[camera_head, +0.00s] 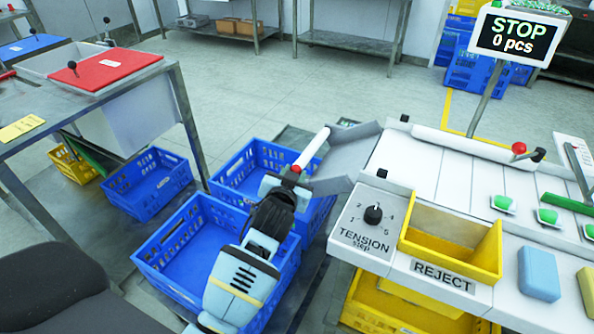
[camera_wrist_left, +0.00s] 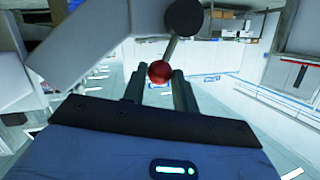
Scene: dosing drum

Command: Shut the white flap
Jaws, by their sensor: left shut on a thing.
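My left gripper (camera_head: 292,174) is shut on a red ball knob (camera_wrist_left: 160,72) at the end of a short rod. In the left wrist view the knob sits between the fingertips, and the rod runs up to a dark round end. In the head view a narrow white piece with red on it (camera_head: 313,147) rises from the gripper toward the grey chute (camera_head: 343,160). It looks like the white flap seen nearly edge-on; how far it stands open I cannot tell. A pale panel (camera_wrist_left: 90,50) fills the upper left of the wrist view. My right gripper is not in view.
Blue crates (camera_head: 180,255) stand below my left arm. The white machine (camera_head: 425,175) with a tension dial (camera_head: 373,214) and a yellow reject bin (camera_head: 450,245) is to the right. A second red-knobbed lever (camera_head: 519,148) sits on it. A table with a red lid (camera_head: 105,70) is at left.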

